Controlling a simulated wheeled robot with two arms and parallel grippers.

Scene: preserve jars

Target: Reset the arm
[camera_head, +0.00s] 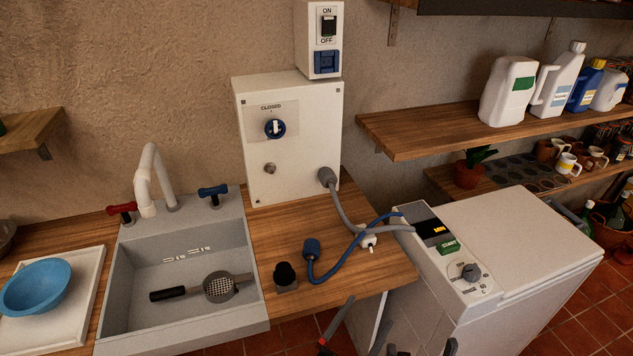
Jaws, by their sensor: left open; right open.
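My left gripper (367,314) shows at the bottom edge, just in front of the wooden counter (350,287). Its two dark fingers are apart, with nothing visible between them. My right gripper (421,346) shows only as two dark fingertips at the bottom edge, in front of the white machine (520,230). They are also apart, with nothing visible between them. Most of both arms is out of the picture.
A grey sink (120,300) holds a strainer (219,287). A blue bowl (35,286) sits on a white tray (80,325). Shelves (420,140) hold bottles.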

